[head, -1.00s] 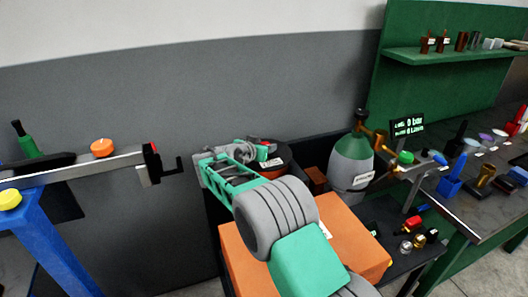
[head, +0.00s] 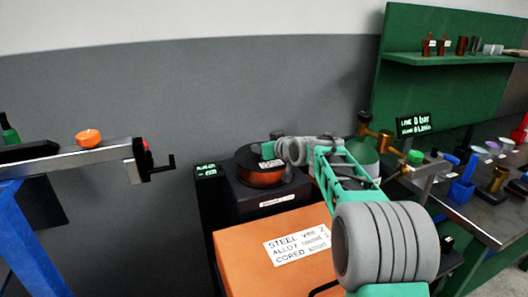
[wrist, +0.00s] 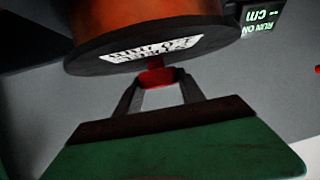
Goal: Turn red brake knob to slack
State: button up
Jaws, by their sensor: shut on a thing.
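The red brake knob (wrist: 156,76) shows in the wrist view just under the rim of a dark spool flange. My gripper (wrist: 160,80) has its two grey fingers on either side of the knob and is shut on it. The spool (head: 262,178), copper-orange with black flanges, stands on a dark stand in the head view. It also fills the top of the wrist view (wrist: 145,12), with a white label on its flange. In the head view my gripper (head: 267,150) is at the spool's upper right side, and the knob is hidden there.
A small display (head: 206,170) stands left of the spool. An orange box (head: 270,250) with a white label is in front. A green-topped gas cylinder (head: 363,158) is close on the right, behind my arm. A bench with tools (head: 490,205) is further right.

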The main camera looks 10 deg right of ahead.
jog(key=shift+w+d+r+n+g+y+p, duration=0.15)
jog(key=shift+d+n+g+y+p, duration=0.1)
jog(key=shift+n+g+y+p, duration=0.5)
jog(key=n+y+p, duration=0.2)
jog(key=shift+r+g+p, duration=0.2)
jog(key=shift+g+p, duration=0.05)
jog(key=shift+p, duration=0.15)
jog(key=n+g+y+p, duration=0.2)
jog(key=n+p, duration=0.1)
jog(key=p, duration=0.3)
jog(key=shift+a+y, duration=0.1)
jog(key=shift+y, duration=0.25)
jog(key=shift+f+p, duration=0.2)
jog(key=shift+p, duration=0.6)
jog(key=shift+f+n+g+y+p, duration=0.15)
jog(key=shift+n+g+y+p, duration=0.25)
jog(key=shift+n+g+p, duration=0.1)
jog(key=o, duration=1.4)
jog(key=shift+a, duration=0.15)
jog(key=shift+c, duration=0.2)
